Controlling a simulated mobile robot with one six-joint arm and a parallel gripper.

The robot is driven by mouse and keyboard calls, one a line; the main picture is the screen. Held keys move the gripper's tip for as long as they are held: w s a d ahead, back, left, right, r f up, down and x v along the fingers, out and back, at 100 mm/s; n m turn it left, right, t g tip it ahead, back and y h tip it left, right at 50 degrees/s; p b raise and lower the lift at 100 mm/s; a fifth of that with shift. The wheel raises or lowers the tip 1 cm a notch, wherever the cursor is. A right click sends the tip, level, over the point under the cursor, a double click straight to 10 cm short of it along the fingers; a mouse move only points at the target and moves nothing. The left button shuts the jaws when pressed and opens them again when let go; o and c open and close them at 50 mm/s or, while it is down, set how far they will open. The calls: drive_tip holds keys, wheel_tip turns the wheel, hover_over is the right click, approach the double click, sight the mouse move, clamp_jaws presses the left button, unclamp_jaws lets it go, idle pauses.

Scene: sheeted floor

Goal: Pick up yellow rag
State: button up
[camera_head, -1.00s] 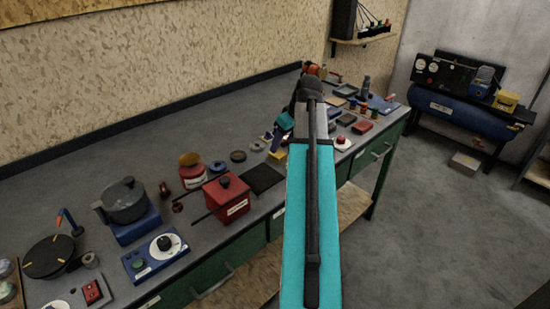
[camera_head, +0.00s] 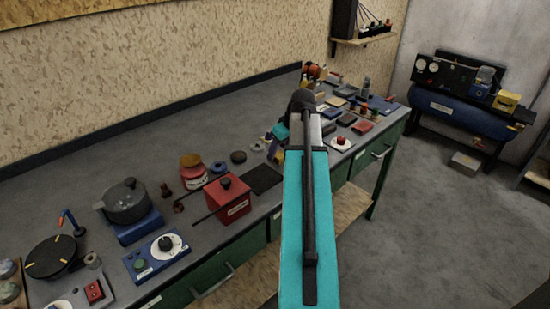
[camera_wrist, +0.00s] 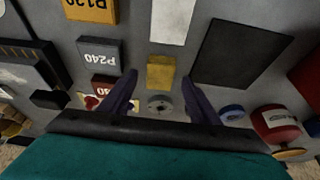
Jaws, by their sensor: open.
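A small yellow rectangular piece (camera_wrist: 160,72), which looks like the yellow rag, lies on the grey bench in the wrist view. My gripper (camera_wrist: 159,82) is open, with one dark purple finger on each side of the yellow piece in the picture. The fingers appear empty, and I cannot tell how high they are above the bench. In the head view my gripper (camera_head: 275,143) is over the middle of the bench, partly hidden by my arm.
A black mat (camera_wrist: 241,51) and a white sheet (camera_wrist: 173,20) lie near the yellow piece. A grey P240 block (camera_wrist: 99,52), a yellow P120 block (camera_wrist: 91,9) and a grey ring (camera_wrist: 159,105) are also close. A red box (camera_head: 228,200) stands at the bench's front.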

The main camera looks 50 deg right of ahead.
drive_tip(key=shift+x, duration=0.75)
drive_tip(key=c, duration=1.2)
drive_tip(key=shift+o, duration=0.2)
drive_tip(key=shift+r+b, duration=0.3)
drive_tip(key=shift+r, duration=1.25)
drive_tip(key=shift+s+r, duration=0.2)
drive_tip(key=s+a, duration=0.1)
drive_tip(key=s, duration=0.3)
drive_tip(key=s+a+b, duration=0.1)
drive_tip(key=s, duration=0.3)
drive_tip(key=s+a+r+b, duration=0.1)
drive_tip(key=s, duration=0.4)
drive_tip(key=shift+a, duration=0.3)
drive_tip(key=shift+s+a+b, duration=0.1)
drive_tip(key=shift+s+b, duration=0.35)
drive_tip(key=shift+b, duration=0.65)
drive_tip(key=shift+s+a+r+b, duration=0.15)
drive_tip(key=shift+s+r+b, duration=0.05)
drive_tip(key=shift+s+b, duration=0.4)
